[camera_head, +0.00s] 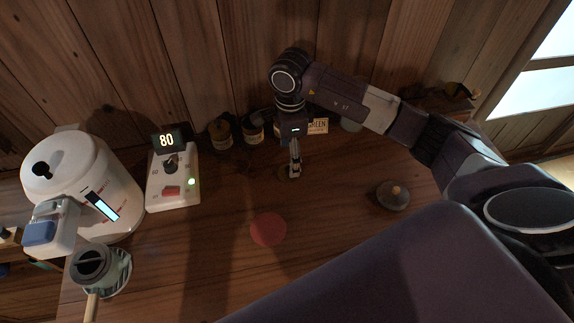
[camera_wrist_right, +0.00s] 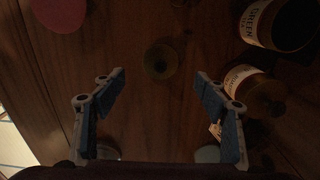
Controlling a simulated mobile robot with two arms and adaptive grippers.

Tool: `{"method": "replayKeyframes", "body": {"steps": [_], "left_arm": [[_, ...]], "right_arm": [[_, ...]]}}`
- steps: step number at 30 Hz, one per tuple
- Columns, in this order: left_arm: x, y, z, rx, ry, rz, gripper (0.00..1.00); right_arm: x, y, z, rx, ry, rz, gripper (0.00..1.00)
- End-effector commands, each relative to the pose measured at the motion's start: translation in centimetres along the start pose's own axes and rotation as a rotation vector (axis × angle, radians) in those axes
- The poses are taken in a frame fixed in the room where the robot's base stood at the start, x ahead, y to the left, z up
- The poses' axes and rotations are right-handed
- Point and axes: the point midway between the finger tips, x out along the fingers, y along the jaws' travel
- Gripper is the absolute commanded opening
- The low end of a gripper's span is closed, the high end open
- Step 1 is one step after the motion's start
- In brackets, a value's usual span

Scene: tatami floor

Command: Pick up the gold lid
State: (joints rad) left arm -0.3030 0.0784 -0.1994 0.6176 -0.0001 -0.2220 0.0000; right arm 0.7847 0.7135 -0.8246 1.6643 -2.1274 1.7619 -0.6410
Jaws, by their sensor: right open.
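The gold lid (camera_head: 284,177) is a small, dull gold round piece on the wooden table. It is partly hidden behind my right gripper (camera_head: 294,172) in the head view. In the right wrist view the lid (camera_wrist_right: 160,62) lies ahead of the fingers, roughly centred between them. The wrist view shows my right gripper (camera_wrist_right: 160,95) open with blue pads spread wide and nothing between them. My right gripper points down close to the lid; I cannot tell whether it touches. My left gripper is not in view.
Jars with labels (camera_wrist_right: 250,88) stand close to the right finger in the wrist view, along the back wall. A red disc (camera_head: 268,229) lies in front. A dark round lid with a knob (camera_head: 392,195) is at right. A white kettle (camera_head: 90,180) and control box (camera_head: 173,178) stand left.

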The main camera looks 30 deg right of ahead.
Motion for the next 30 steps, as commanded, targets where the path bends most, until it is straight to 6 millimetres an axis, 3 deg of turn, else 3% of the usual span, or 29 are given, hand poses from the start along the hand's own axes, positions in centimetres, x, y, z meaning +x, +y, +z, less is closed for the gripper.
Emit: {"method": "replayKeyframes", "body": {"steps": [5, 12, 21, 30], "left_arm": [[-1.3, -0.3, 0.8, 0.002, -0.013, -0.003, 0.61], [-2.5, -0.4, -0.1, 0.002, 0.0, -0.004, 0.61], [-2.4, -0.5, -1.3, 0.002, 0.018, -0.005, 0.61], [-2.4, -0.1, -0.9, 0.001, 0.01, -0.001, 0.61]], "right_arm": [[1.9, 0.1, 0.1, 0.001, 0.0, 0.004, 0.67], [5.3, 0.0, 0.3, 0.001, 0.0, 0.001, 0.67], [5.9, -0.1, 0.3, 0.0, 0.0, -0.001, 0.67], [5.9, -0.1, 0.3, 0.0, 0.0, -0.002, 0.34]]}}
